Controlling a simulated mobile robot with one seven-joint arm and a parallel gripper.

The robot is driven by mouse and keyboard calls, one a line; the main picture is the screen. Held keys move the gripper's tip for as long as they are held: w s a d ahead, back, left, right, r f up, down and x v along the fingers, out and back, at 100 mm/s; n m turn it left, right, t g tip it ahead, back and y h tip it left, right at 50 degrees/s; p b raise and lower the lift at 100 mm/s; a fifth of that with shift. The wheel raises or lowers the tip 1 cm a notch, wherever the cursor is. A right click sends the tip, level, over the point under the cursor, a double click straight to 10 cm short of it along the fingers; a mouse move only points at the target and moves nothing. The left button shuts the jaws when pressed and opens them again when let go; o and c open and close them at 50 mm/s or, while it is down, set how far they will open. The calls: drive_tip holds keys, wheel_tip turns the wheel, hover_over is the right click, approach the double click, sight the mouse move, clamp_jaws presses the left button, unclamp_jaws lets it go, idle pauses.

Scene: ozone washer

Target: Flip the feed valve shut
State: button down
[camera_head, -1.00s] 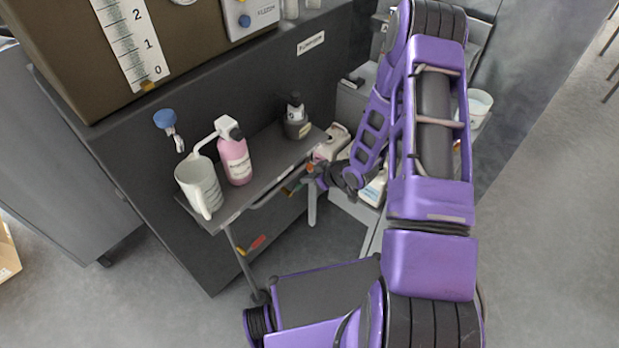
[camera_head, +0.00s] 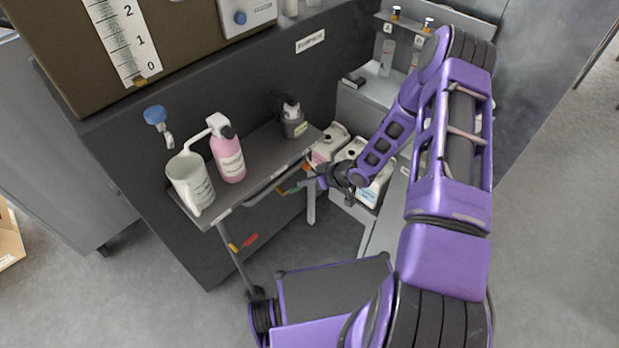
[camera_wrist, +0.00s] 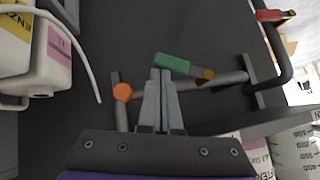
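A green lever handle (camera_wrist: 172,63) sits on a grey pipe (camera_wrist: 232,79) in the wrist view, with a brass-coloured end at its right. It also shows, small, under the front of the shelf in the head view (camera_head: 284,191). A red lever (camera_wrist: 269,15) is farther off at the upper right; it hangs by the shelf leg in the head view (camera_head: 250,240). No label tells which lever is the feed valve. My gripper (camera_wrist: 162,72) has its fingers together, with the tips close beside the green handle's left end. I cannot tell if they touch. An orange round part (camera_wrist: 123,92) is left of the fingers.
The shelf (camera_head: 264,160) above holds a white jug (camera_head: 190,178), a pink bottle (camera_head: 230,160) and a dark bottle (camera_head: 293,121). A thin pale tube (camera_wrist: 83,55) hangs at the wrist view's left. Open floor lies in front.

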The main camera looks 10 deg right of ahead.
wheel_tip(320, 180, down, 2)
drive_tip(key=shift+a+f+m+g+y, duration=0.15)
drive_tip(key=shift+m+g+y, duration=0.25)
drive_tip(key=shift+y, duration=0.2)
drive_tip(key=shift+m+y, duration=0.3)
drive_tip(key=shift+y, duration=0.2)
drive_tip(key=shift+s+a+f+b, duration=0.25)
drive_tip(key=shift+a+f+b, duration=0.1)
drive_tip(key=shift+f+b, duration=0.3)
drive_tip(key=shift+s+a+f+b, duration=0.3)
drive_tip(key=shift+a+f+b, duration=0.05)
drive_tip(key=shift+f+b, duration=0.35)
drive_tip(key=shift+s+a+f+b, duration=0.25)
drive_tip(key=shift+a+f+b, duration=0.1)
drive_tip(key=shift+f+b, duration=0.3)
drive_tip(key=shift+s+a, duration=0.1)
drive_tip(key=p+v, duration=0.2)
drive_tip(key=v, duration=1.5)
drive_tip(key=shift+w+d+r+p, duration=0.15)
drive_tip(key=shift+w+d+p, duration=0.05)
drive_tip(key=shift+p, duration=0.2)
